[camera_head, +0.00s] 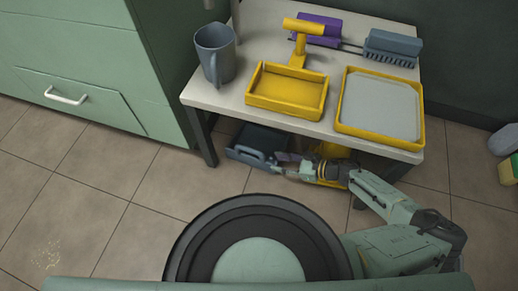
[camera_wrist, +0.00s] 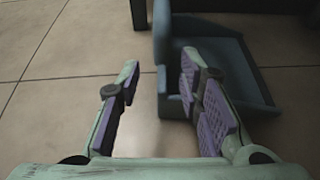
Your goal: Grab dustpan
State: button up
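A blue-grey dustpan (camera_head: 258,141) with a raised handle lies on the floor beneath the front edge of the table. In the wrist view the dustpan (camera_wrist: 235,65) shows ahead and to the right. My gripper (camera_head: 279,166) reaches low under the table to the dustpan's right side. In the wrist view my gripper (camera_wrist: 159,64) is open, with purple pads apart. The right finger overlaps the dustpan, and part of its left edge shows between the fingers. I cannot tell whether they touch. A yellow scoop-like pan (camera_head: 287,92) with an upright handle stands on the table.
The white-topped table (camera_head: 225,101) stands over my gripper, its dark leg (camera_head: 202,138) just left of the dustpan. On it are a grey mug (camera_head: 214,54), a yellow tray (camera_head: 342,120) and brushes (camera_head: 391,46). A green cabinet (camera_head: 80,60) is left. Floor in front is clear.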

aim_at(256, 159)
jog(key=b+x, duration=0.1)
jog(key=x, duration=0.4)
jog(key=shift+b+x, duration=0.6)
jog(key=shift+x, duration=2.2)
jog(key=shift+w+d+f, duration=0.1)
jog(key=shift+w, duration=0.05)
jog(key=shift+c, duration=0.5)
grip_shut()
